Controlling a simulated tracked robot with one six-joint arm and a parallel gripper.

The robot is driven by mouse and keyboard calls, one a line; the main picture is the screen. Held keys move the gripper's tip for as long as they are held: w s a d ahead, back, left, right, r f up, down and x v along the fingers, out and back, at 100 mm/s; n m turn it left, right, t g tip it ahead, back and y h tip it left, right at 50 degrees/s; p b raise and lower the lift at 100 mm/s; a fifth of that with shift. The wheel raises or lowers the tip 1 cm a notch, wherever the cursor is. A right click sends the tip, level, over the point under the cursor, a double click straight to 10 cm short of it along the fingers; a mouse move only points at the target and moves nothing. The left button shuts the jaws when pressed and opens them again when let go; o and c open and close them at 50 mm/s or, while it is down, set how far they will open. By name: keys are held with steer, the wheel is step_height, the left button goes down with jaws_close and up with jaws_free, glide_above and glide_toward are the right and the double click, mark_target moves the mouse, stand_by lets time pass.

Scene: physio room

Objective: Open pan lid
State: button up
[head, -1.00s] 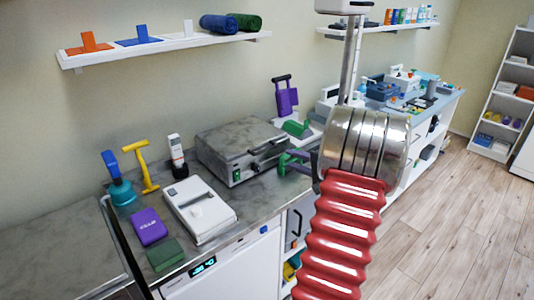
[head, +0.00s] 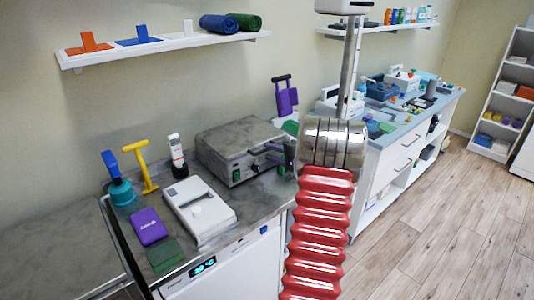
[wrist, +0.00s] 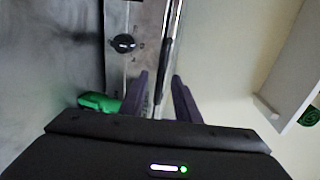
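The pan is a grey metal box (head: 238,138) with a flat, mottled lid, and it stands on the counter against the wall. Its lid looks shut. A bar handle and a dark knob are on its front; in the wrist view the bar (wrist: 171,40) and the knob (wrist: 123,43) show close up. My gripper (wrist: 160,82) is open, its two dark fingers apart, with the bar's near end between or just beyond the tips. I cannot tell whether they touch. In the head view my arm hides most of the gripper, beside the pan's right front.
A white device (head: 198,208), a purple box (head: 148,226) and a green block (head: 165,254) lie on the counter in front of the pan. A wall shelf (head: 165,50) hangs above.

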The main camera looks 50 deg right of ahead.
steer(key=shift+x, duration=0.9)
jaws_close()
